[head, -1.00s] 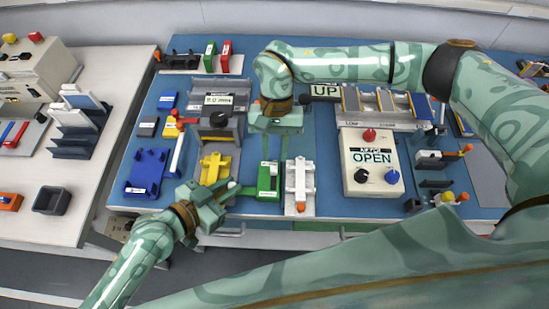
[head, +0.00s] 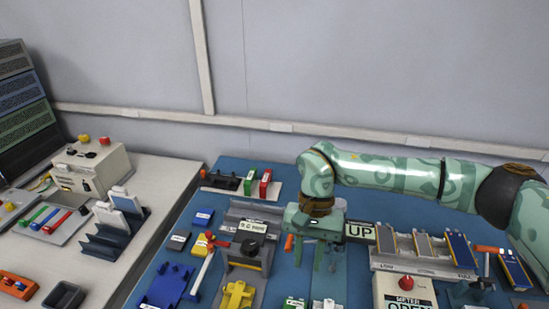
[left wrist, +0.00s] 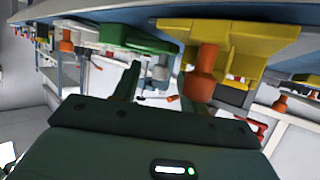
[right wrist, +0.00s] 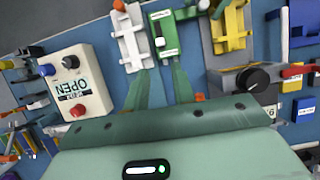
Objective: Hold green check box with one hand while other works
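The green check box (right wrist: 163,36) lies on the blue table top in the right wrist view, between a white fixture (right wrist: 129,40) and a yellow fixture (right wrist: 228,25). Only its far edge (head: 294,303) shows at the bottom of the head view. In the left wrist view the green box (left wrist: 135,38) is seen from low at the table's front edge. My left gripper (left wrist: 155,78) is open and empty just in front of that edge; it is out of the head view. My right gripper (head: 330,264) points down above the table behind the box. Its fingers (right wrist: 164,80) are apart with nothing between them.
A tester box with an OPEN label (right wrist: 75,80) and a rack of cells (head: 425,250) stand to the right. A press with a black knob (head: 250,248) stands left of my right gripper. An orange knob (left wrist: 201,72) is close to my left gripper. A second table (head: 150,185) is at left.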

